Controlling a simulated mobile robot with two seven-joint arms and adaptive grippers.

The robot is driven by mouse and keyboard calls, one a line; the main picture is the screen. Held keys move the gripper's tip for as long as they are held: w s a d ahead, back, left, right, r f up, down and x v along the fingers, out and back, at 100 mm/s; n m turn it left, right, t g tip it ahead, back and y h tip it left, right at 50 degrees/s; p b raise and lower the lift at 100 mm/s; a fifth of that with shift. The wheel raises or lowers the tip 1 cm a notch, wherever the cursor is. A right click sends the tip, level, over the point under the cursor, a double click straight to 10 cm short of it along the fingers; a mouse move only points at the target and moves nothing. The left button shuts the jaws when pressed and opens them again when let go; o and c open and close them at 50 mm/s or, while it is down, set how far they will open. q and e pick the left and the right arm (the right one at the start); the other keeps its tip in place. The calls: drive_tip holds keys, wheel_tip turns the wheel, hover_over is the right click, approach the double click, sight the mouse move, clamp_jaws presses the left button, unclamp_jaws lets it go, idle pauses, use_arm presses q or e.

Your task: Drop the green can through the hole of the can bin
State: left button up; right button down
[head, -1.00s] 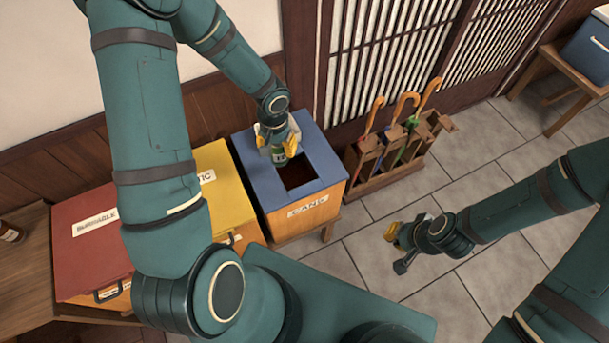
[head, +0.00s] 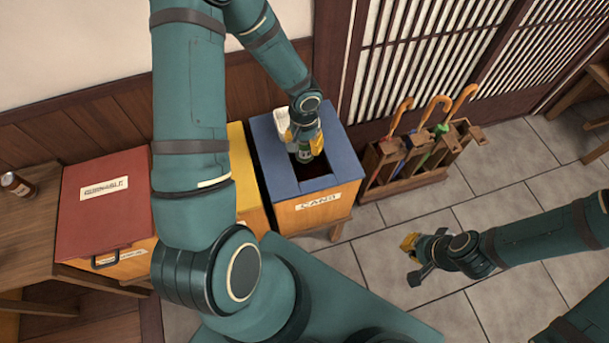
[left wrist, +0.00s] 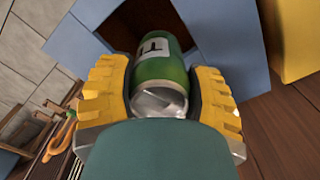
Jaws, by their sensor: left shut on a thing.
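The green can (left wrist: 159,62) is between the yellow fingers of my left gripper (left wrist: 162,95) in the left wrist view, its metal end towards the camera. In the head view my left gripper (head: 304,142) is shut on the can (head: 304,154), over the back part of the hole (head: 312,176) in the can bin. The can bin (head: 345,172) has a blue top and a wooden front with a "CANS" label. The can's far end reaches over the dark opening; its exact height above it is unclear. My right gripper (head: 411,250) is over the floor; its opening cannot be made out.
A yellow-topped bin (head: 243,175) and a red-topped bin (head: 105,210) stand left of the can bin. A wooden umbrella stand (head: 417,170) with several umbrellas stands to its right. A brown bottle (head: 17,185) is on the wooden table at far left.

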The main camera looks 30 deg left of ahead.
use_arm(q)
drive_tip(key=shift+f, duration=0.45)
drive_tip(key=o, duration=1)
drive_tip(key=shift+r, duration=0.15)
wheel_tip(320, 180, up, 12)
drive_tip(key=shift+f, duration=0.1)
